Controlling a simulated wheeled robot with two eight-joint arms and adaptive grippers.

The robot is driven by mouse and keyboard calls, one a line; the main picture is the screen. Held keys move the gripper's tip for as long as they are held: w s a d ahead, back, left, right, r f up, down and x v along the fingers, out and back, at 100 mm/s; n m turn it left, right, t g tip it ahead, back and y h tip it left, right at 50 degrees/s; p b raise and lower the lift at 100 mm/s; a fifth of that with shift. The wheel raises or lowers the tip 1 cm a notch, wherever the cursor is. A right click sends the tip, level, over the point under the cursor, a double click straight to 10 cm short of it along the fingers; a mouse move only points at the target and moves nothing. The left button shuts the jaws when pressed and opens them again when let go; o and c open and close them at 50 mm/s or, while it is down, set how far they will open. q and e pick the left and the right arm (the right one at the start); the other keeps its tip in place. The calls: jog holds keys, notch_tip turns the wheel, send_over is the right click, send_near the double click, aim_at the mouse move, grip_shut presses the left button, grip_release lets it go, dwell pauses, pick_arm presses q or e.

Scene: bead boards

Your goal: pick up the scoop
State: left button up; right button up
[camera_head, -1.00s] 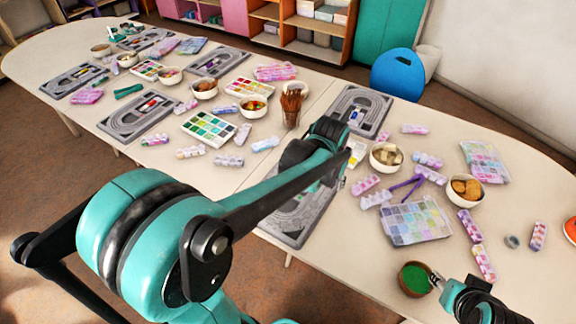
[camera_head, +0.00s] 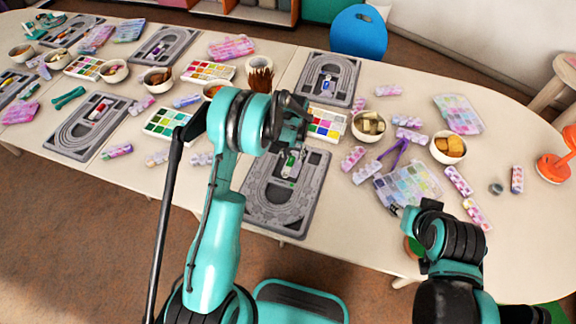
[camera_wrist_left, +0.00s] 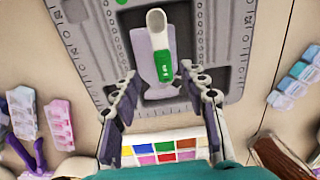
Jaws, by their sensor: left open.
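The scoop, with a green handle and a white bowl end, lies on a grey bead board (camera_head: 258,213) in the middle of the table. It shows clearly in the left wrist view (camera_wrist_left: 163,67); in the head view only a small green and white part (camera_head: 290,163) shows below my left gripper (camera_head: 292,138). My left gripper is open and empty. In the left wrist view its fingers (camera_wrist_left: 163,88) stand either side of the handle's near end, apart from it. My right gripper (camera_head: 402,211) is low at the right, by the table's front edge; its jaws are too small to read.
A paint palette (camera_head: 326,123) lies just behind the board. A bead box (camera_head: 408,185), purple tongs (camera_head: 394,152) and bowls (camera_head: 368,126) are to the right. A green bowl (camera_head: 412,247) is mostly hidden by my right arm. Another board (camera_head: 330,79) lies behind.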

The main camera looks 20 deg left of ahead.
aim_at(290, 162)
pick_arm(q)
jog(key=f, duration=0.1)
jog(key=f+b, duration=0.1)
jog(key=f, duration=0.2)
jog(key=shift+a+f, duration=0.3)
jog(key=shift+f, duration=0.1)
jog(key=shift+r, duration=0.1)
jog(key=c, duration=1)
jog(key=shift+r, duration=0.1)
